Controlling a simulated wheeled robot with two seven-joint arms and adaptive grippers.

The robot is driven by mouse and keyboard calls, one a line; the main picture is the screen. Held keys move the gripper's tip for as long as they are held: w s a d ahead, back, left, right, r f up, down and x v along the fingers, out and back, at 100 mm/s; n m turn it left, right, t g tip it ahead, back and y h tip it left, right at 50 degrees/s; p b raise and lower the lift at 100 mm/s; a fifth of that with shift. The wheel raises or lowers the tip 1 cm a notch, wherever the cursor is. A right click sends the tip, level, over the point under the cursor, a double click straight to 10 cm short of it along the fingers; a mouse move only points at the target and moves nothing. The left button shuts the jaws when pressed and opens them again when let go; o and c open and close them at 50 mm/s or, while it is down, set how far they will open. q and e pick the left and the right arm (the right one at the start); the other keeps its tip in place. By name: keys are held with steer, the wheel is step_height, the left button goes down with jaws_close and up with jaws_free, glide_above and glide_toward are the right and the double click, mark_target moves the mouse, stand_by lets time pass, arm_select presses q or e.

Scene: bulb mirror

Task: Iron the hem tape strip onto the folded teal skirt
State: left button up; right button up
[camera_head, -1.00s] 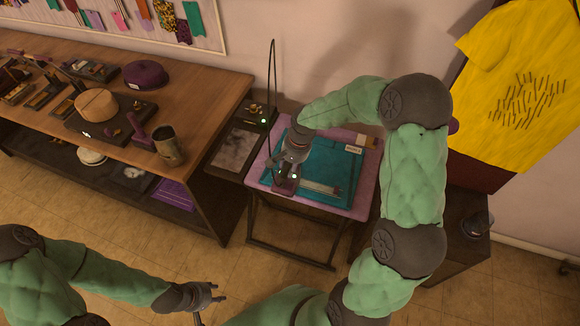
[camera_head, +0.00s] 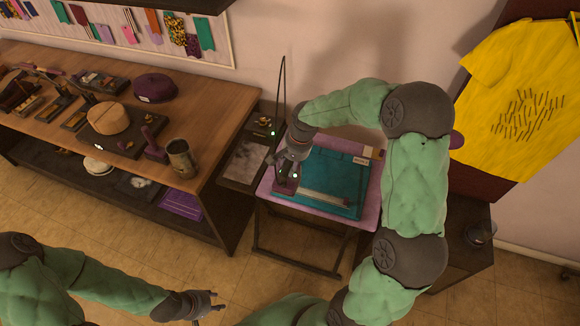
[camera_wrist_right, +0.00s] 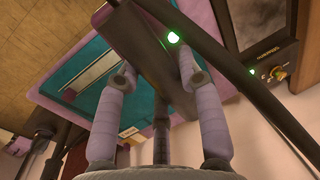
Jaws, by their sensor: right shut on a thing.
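The folded teal skirt (camera_head: 332,178) lies flat on a lilac-topped ironing board (camera_head: 366,207). A pale hem tape strip (camera_head: 326,200) lies along the skirt's front edge; it also shows in the right wrist view (camera_wrist_right: 95,66). My right gripper (camera_head: 290,172) is shut on a small dark iron (camera_head: 286,188) at the board's left side, near the strip's left end. In the right wrist view my fingers (camera_wrist_right: 156,78) close around the iron, beside a green light. Whether its sole touches the cloth is hidden. My left gripper (camera_head: 212,301) is open and empty, low over the floor.
A dark stand (camera_head: 243,160) with a tall thin rod adjoins the board's left side. A wooden workbench (camera_head: 190,112) with hats, tools and a mug (camera_head: 181,158) stands at left. A yellow shirt (camera_head: 525,90) hangs at right above a dark cabinet. Floor in front is clear.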

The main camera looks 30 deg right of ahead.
step_height(320, 180, up, 2)
steer(key=shift+d+r+p, duration=0.1)
steer(key=shift+r+p, duration=0.1)
steer(key=shift+p, duration=0.35)
stand_by(0.3)
